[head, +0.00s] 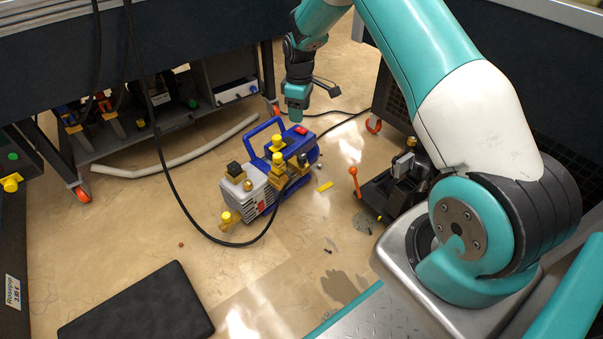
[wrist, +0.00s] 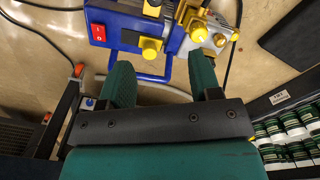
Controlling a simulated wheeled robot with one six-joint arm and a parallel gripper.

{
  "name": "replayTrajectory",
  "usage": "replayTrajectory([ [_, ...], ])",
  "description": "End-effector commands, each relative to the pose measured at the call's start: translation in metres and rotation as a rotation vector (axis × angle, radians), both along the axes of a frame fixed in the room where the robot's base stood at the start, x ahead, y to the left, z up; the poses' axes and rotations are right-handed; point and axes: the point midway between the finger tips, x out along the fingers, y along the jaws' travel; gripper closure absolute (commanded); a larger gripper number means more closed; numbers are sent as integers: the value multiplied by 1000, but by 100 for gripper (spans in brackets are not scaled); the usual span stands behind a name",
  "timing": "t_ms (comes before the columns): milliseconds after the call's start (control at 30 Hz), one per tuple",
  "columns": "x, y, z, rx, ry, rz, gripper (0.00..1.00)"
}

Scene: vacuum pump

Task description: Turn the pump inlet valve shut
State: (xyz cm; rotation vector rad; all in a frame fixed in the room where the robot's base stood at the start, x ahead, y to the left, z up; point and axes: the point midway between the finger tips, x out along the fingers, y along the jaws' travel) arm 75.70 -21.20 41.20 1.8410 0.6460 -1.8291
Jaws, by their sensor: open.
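The vacuum pump (head: 256,190), blue and grey with a blue handle and brass fittings, stands on the floor in the middle of the head view. Yellow knobs sit on it, one on top of the fittings (head: 277,142) and one low at the front (head: 228,217); I cannot tell which is the inlet valve. My gripper (head: 295,115) hangs above and behind the pump, apart from it. In the wrist view the open, empty green fingers (wrist: 163,82) point toward the pump's blue body (wrist: 128,22), a yellow knob (wrist: 150,48) and another yellow knob (wrist: 200,33).
A black hose (head: 172,170) loops down to the pump. A black device with an orange lever (head: 355,178) stands to its right. A black flat pad (head: 137,308) lies at front left. Dark benches stand behind and at the sides. The floor before the pump is mostly clear.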

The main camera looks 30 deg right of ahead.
Motion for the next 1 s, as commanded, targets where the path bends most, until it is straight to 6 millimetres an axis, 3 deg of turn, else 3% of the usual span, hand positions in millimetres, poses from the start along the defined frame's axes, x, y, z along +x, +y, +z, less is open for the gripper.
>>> replayTrajectory([
  [33,1,-5,-15,-3,1,1,42],
  [267,1,-9,-42,-7,6,3,42],
  [800,1,-8,-162,-6,6,3,42],
  [1000,1,-8,-186,-7,4,3,42],
])
